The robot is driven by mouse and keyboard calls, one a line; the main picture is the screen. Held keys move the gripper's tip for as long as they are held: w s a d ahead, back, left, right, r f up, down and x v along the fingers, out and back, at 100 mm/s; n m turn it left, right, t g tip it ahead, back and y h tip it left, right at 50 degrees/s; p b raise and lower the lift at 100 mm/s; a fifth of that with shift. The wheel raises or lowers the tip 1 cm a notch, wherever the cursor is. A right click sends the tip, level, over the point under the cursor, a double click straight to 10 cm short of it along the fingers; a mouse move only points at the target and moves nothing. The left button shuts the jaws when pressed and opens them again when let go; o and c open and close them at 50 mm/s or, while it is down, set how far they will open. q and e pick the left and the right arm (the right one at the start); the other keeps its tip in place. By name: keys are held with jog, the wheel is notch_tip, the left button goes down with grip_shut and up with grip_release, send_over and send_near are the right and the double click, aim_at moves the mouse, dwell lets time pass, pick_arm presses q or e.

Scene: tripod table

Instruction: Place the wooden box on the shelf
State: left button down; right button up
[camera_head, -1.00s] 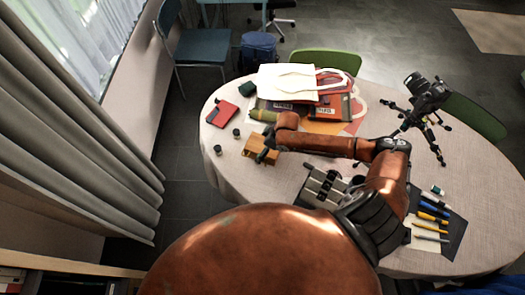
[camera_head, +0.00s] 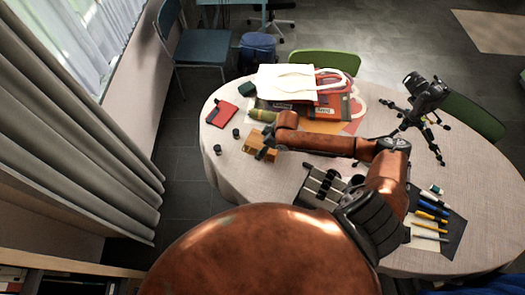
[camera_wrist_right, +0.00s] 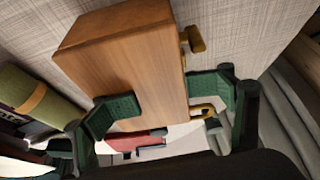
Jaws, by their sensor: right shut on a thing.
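The wooden box (camera_head: 255,139) is at the left part of the table, a light brown block with brass-coloured fittings. It fills the middle of the right wrist view (camera_wrist_right: 125,58), tilted there. My right gripper (camera_head: 267,148) is shut on the box, with its dark green finger pads on either side of it in the wrist view (camera_wrist_right: 165,101). I cannot tell whether the box is clear of the tabletop. A wooden shelf unit (camera_head: 70,262) with books shows at the lower left, only partly in view. My left gripper is not in view.
The oval table (camera_head: 235,175) holds a red notebook (camera_head: 222,114), small dark cups, bags (camera_head: 285,82), a green cylinder (camera_head: 263,116), a camera on a tripod (camera_head: 428,95) and pens. Curtains (camera_head: 75,130) hang at left. Floor lies between table and shelf unit.

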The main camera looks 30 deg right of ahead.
jog(key=shift+s+d+f, duration=0.2)
jog(key=shift+s+f, duration=0.2)
jog(key=shift+f, duration=0.15)
jog(key=shift+c, duration=0.8)
jog(key=shift+w+r, duration=0.1)
jog(key=shift+w, duration=0.05)
grip_shut()
jog(key=shift+r, duration=0.3)
notch_tip(320, 180, up, 3)
jog(key=shift+d+f, duration=0.1)
jog(key=shift+f, duration=0.05)
jog(key=s+r, duration=0.1)
jog(key=r, duration=0.1)
jog(key=s+a+r+p, duration=0.1)
jog(key=s+r, duration=0.1)
jog(key=s+a+r, duration=0.1)
jog(key=r, duration=0.1)
jog(key=shift+s+r, duration=0.2)
jog(key=s+a+r, duration=0.3)
jog(key=s, duration=0.5)
jog(key=shift+r+p, duration=0.25)
jog(key=shift+p, duration=0.05)
